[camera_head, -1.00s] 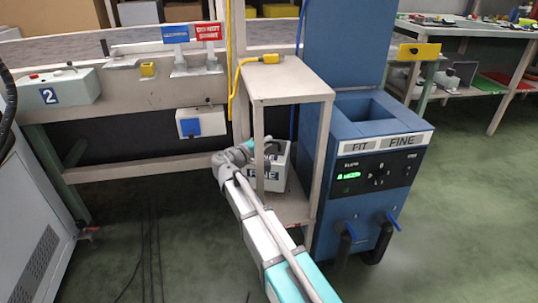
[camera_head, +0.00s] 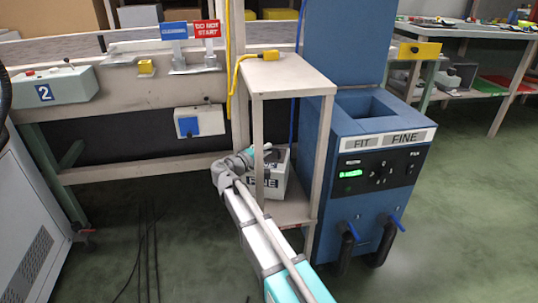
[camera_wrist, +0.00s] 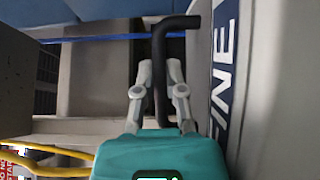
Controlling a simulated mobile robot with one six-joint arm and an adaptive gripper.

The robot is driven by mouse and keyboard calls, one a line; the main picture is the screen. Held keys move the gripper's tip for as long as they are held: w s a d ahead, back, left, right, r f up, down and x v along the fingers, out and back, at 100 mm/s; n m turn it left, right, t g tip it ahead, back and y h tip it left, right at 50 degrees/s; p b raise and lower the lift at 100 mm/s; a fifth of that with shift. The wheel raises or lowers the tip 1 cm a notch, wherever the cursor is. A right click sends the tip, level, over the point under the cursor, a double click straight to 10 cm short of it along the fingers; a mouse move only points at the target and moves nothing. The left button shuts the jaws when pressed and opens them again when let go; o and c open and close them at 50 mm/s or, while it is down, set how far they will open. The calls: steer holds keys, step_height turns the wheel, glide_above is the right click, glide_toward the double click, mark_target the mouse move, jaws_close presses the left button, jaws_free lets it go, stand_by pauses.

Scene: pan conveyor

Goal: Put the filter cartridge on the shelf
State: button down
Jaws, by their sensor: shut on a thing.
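The filter cartridge (camera_head: 278,184) is a pale grey box with a "FINE" label. It is inside the open stand, at its lower shelf (camera_head: 292,212), partly behind a front post and my arm. I cannot tell whether its base touches the board. My gripper (camera_head: 266,153) is at the top of the cartridge. In the wrist view my gripper (camera_wrist: 160,75) is shut on the cartridge's black handle (camera_wrist: 160,58), and the labelled cartridge face (camera_wrist: 232,90) runs along the right side.
The stand's top (camera_head: 285,75) carries a yellow pendant (camera_head: 271,55) on a cable. A blue machine (camera_head: 375,180) with a "FIT / FINE" panel stands close on the right. The conveyor frame (camera_head: 130,110) is behind on the left. Green floor is open at the right.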

steer(key=c, duration=0.7)
jaws_free()
steer(key=shift+v, duration=6.05)
